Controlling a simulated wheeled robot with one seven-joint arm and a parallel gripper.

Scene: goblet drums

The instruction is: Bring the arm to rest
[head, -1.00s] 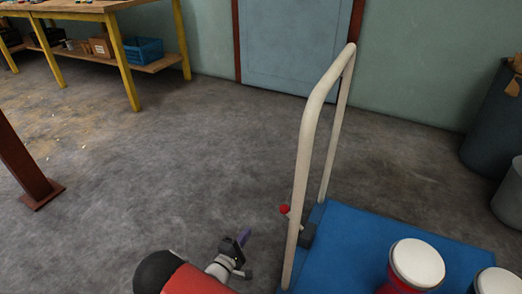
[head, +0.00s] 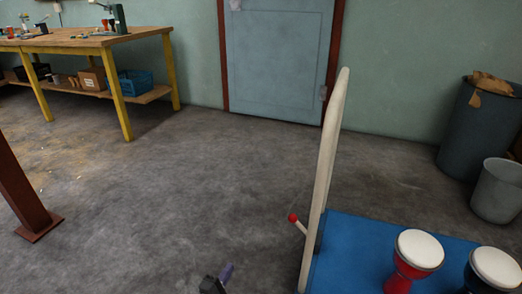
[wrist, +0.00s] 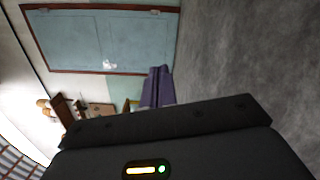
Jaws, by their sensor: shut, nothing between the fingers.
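The closed purple fingers also show in the wrist view (wrist: 157,87), above the dark gripper body. The fingers are over bare floor in the head view. Most of my arm is out of the head view.
A blue cart (head: 345,240) with a pale handle (head: 325,170) stands at right. It carries a red goblet drum (head: 405,268) and a dark one (head: 490,272). A workbench (head: 90,42) stands back left, bins (head: 475,125) back right. Floor (head: 140,210) left of the cart is clear.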

